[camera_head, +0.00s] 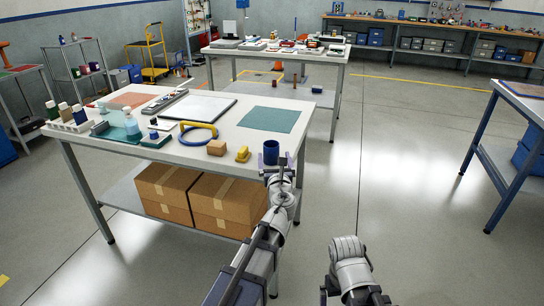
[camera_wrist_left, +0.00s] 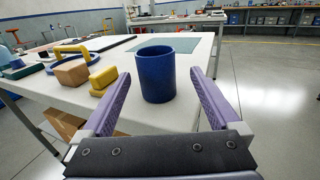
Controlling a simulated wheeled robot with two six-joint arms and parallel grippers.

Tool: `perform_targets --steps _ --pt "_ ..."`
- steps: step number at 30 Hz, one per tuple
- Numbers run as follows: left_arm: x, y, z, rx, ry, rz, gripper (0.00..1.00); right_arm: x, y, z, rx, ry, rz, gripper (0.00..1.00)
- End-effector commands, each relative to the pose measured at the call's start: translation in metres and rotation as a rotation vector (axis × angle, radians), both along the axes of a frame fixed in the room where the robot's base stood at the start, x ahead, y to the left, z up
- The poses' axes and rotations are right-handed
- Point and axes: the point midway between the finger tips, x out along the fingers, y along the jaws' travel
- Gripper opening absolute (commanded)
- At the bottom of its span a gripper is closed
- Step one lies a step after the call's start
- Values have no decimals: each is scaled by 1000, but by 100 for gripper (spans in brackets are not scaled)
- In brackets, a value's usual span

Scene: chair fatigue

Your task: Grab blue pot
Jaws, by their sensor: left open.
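The blue pot (camera_head: 271,152) stands upright near the front right corner of the white table (camera_head: 225,158) in the head view. It also shows in the left wrist view (camera_wrist_left: 156,75), centred ahead between the two purple fingers. My left gripper (camera_head: 280,163) is open, its fingers at the table's front edge just before the pot. In the left wrist view a gap shows between the pot and each finger. My right arm shows at the bottom of the head view, but its gripper fingers cannot be made out.
Left of the pot lie a yellow object (camera_head: 243,154), a tan block (camera_head: 216,147) and a blue and yellow ring-shaped tool (camera_head: 199,126). A teal mat (camera_head: 269,119) lies behind. Cardboard boxes (camera_head: 222,200) sit on the lower shelf.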

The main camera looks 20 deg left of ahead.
Motion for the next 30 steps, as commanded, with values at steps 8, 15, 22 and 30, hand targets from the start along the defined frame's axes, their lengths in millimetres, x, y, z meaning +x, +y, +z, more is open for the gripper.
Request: perform_targets --steps 8,15,22,30 --pt "24 11 7 -1 0 1 96 0 0 7 0 0 0 100" --pt "48 22 7 -1 0 0 96 0 0 7 0 0 0 100" --pt "46 22 7 -1 0 0 92 0 0 7 0 0 0 100" --pt "46 22 7 -1 0 0 61 0 0 7 0 0 0 100"
